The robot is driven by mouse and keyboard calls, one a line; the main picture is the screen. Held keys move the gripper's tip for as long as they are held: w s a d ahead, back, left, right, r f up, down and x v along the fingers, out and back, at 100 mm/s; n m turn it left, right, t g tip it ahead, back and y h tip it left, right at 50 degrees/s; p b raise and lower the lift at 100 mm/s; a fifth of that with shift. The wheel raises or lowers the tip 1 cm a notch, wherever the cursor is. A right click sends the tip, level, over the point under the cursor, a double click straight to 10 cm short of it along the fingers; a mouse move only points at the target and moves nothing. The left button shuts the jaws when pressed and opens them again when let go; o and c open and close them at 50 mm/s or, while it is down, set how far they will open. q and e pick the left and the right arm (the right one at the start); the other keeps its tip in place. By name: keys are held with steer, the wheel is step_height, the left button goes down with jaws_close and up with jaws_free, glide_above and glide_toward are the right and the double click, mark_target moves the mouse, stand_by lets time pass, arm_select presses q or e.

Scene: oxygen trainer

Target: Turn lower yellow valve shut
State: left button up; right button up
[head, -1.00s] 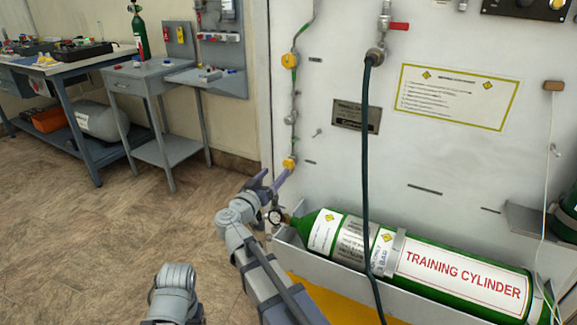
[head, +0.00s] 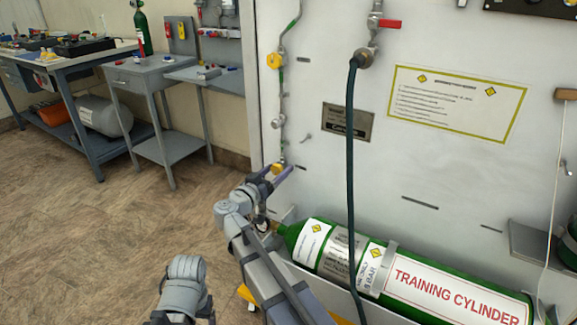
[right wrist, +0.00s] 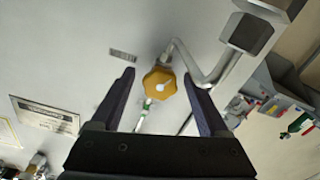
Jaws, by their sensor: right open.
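The lower yellow valve (head: 278,168) is a knob on the thin pipe of the white panel, partly hidden by my gripper in the head view. In the right wrist view the yellow valve (right wrist: 157,88) is a faceted knob with a pale centre, seen between the two fingers. My right gripper (head: 274,173) is open around the valve's outline. In the right wrist view the right gripper (right wrist: 160,76) shows a gap on each side of the knob; how deep the knob sits between the fingers is unclear. My left gripper is out of view.
An upper yellow valve (head: 274,61) is on the same pipe. A dark hose (head: 351,170) hangs from a red-handled valve (head: 385,23). The green training cylinder (head: 440,292) lies below, right of my right arm. Benches stand at the left, with open floor before them.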

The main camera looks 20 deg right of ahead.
steer(key=shift+w+d, duration=0.15)
jaws_close()
stand_by(0.6)
